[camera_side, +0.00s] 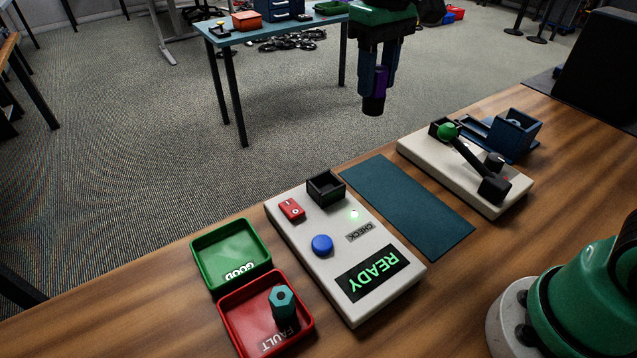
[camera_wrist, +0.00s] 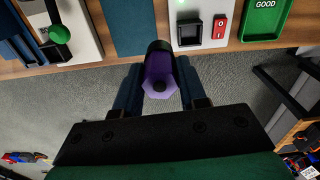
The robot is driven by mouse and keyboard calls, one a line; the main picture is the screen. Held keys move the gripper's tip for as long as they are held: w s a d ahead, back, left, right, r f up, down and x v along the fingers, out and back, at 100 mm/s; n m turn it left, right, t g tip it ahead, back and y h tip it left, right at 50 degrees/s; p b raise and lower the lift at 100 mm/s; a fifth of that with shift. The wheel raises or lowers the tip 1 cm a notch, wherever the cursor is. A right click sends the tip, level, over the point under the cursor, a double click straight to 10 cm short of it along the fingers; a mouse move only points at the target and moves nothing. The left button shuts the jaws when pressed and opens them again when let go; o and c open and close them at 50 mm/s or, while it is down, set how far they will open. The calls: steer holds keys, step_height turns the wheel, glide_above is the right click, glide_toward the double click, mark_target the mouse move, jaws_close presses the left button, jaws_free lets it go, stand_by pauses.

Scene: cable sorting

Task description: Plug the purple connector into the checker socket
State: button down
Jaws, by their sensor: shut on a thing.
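The purple connector (camera_wrist: 158,80) is between the fingers of my gripper (camera_side: 375,85), which is shut on it. In the side view the purple connector (camera_side: 380,81) points down with its black end lowest, held high at the far edge of the table. The checker (camera_side: 311,258) is a pale box with a lit READY screen, a blue button, a red switch and a small green light. Its black square socket (camera_side: 326,188) is empty and open at the top. The socket also shows in the wrist view (camera_wrist: 190,31), ahead and right of the connector.
A green GOOD tray (camera_side: 211,265) and a red FAULT tray (camera_side: 237,342) lie left of the checker. A teal connector (camera_side: 282,302) stands in the red tray. A teal mat (camera_side: 408,208) separates the checker from a pale lever device (camera_side: 430,159) and a blue holder (camera_side: 515,133).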

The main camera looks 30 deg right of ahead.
steer(key=shift+n, duration=0.9)
steer(key=shift+w+a+f, duration=0.4)
steer(key=shift+a+f, duration=0.55)
steer(key=shift+f, duration=0.65)
steer(key=shift+w+a+f, duration=0.45)
steer(key=shift+a+f, duration=0.45)
steer(key=shift+f, duration=0.65)
steer(key=shift+w+a+f, duration=0.4)
steer(key=shift+a+f, duration=0.55)
steer(key=shift+f, duration=0.65)
steer(key=shift+f, duration=0.2)
steer(key=shift+f, duration=0.5)
steer(key=shift+f, duration=1.9)
jaws_free()
steer(key=shift+r, duration=0.1)
